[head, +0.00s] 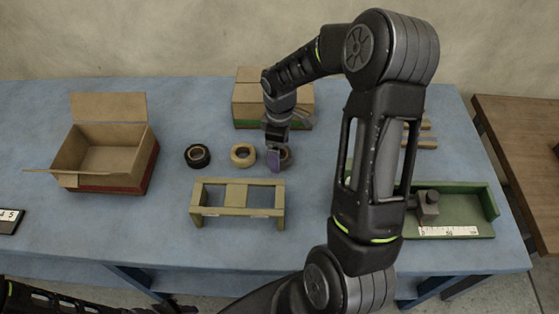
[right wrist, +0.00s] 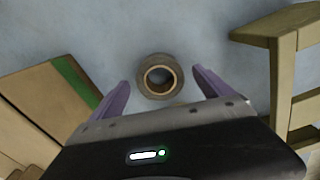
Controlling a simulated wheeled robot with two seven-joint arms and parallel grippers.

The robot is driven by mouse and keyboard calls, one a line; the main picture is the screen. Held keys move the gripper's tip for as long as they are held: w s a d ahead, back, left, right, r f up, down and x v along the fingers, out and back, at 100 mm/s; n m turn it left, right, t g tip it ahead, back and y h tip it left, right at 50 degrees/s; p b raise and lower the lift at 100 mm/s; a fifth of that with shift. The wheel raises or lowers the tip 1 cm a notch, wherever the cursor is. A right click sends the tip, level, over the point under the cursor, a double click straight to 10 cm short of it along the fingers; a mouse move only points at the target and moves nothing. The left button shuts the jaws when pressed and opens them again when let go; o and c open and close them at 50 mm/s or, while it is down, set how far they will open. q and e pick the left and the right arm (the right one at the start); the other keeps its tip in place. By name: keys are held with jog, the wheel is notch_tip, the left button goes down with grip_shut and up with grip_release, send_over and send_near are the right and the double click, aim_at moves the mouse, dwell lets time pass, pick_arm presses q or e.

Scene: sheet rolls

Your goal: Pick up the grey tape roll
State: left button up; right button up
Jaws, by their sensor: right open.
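The grey tape roll (right wrist: 143,78) lies flat on the blue table, with a brown inner core. In the head view the grey tape roll (head: 285,157) is partly hidden behind my right gripper (head: 276,166). In the right wrist view my right gripper (right wrist: 161,78) is open, with a purple finger on each side of the roll and a gap to each. I cannot tell how high the fingertips are above the table. My left arm shows only at the bottom left edge of the head view; its gripper is not in view.
A cream roll (head: 242,155) and a black roll (head: 197,156) lie to the left. A wooden stand (head: 238,196) is in front, a closed carton (head: 247,94) behind. An open box (head: 147,160) is at left, a green tray (head: 485,203) at right.

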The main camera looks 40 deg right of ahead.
jog(key=shift+f, duration=0.6)
jog(key=shift+r, duration=0.1)
jog(key=shift+c, duration=0.5)
jog(key=c, duration=1.4)
